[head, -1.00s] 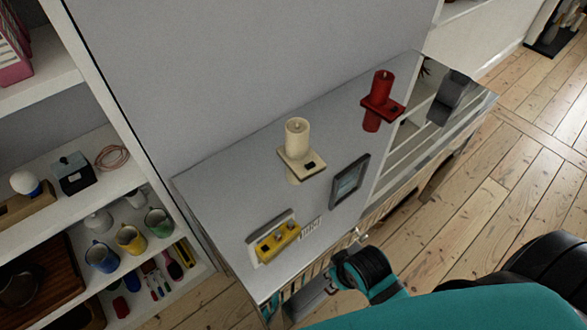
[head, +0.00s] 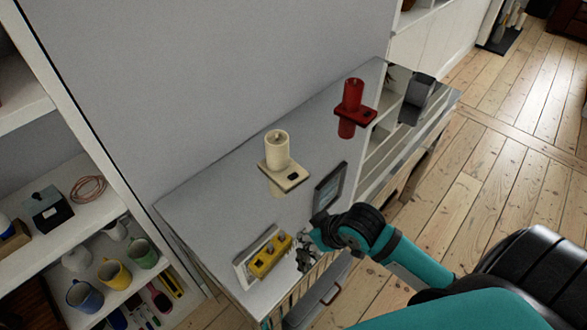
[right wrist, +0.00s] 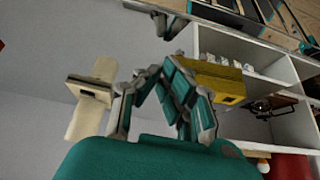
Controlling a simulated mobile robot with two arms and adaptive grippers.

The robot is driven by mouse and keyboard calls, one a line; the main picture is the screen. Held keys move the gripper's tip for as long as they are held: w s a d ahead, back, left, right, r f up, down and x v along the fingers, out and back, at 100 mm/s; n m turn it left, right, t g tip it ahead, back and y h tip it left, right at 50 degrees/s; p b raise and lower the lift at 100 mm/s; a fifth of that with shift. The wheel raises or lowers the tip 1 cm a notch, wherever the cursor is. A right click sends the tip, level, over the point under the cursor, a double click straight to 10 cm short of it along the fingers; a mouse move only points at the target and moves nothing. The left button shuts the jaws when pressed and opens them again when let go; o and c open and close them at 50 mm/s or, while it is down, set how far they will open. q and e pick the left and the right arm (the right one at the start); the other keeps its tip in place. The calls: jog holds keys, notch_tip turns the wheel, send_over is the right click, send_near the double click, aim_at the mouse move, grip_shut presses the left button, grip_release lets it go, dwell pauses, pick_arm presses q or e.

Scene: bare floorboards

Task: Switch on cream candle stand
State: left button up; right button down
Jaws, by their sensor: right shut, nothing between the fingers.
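The cream candle stand (head: 277,152) stands upright on the grey cabinet top, a thick candle on a square base. A small dark switch (head: 293,178) sits on the base's front corner. In the right wrist view the cream candle stand (right wrist: 91,92) appears at the left, beside my fingers and apart from them. My right gripper (head: 306,256) is over the cabinet's front edge, in front of the candle stand and near a yellow device. In the right wrist view my right gripper (right wrist: 158,77) is shut and empty. My left gripper is in neither view.
A yellow device (head: 270,256) lies at the cabinet's near-left end. A dark framed panel (head: 331,186) lies right of the cream stand. A red candle stand (head: 352,112) and a grey object (head: 416,98) are farther back. Shelves with mugs (head: 115,273) stand at the left.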

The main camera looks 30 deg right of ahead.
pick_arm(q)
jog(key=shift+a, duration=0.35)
pick_arm(e)
jog(key=w+d+r+m+t+y, duration=0.1)
jog(key=w+d+r+t, duration=0.1)
jog(key=w+d+r, duration=0.8)
jog(key=w+r, duration=0.1)
jog(key=w, duration=0.2)
jog(key=shift+w+r+t, duration=0.3)
jog(key=shift+w+r, duration=0.05)
jog(key=p, duration=0.1)
send_over(295, 177)
jog(key=f, duration=0.7)
jog(key=shift+w+d+f, duration=0.1)
jog(key=shift+w+f, duration=0.1)
jog(key=shift+w, duration=0.1)
notch_tip(295, 177, down, 2)
jog(key=shift+s+f+p, duration=0.15)
jog(key=shift+f+p, duration=0.1)
jog(key=shift+p, duration=0.05)
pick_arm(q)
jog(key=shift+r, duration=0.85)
pick_arm(e)
jog(key=shift+f, duration=0.6)
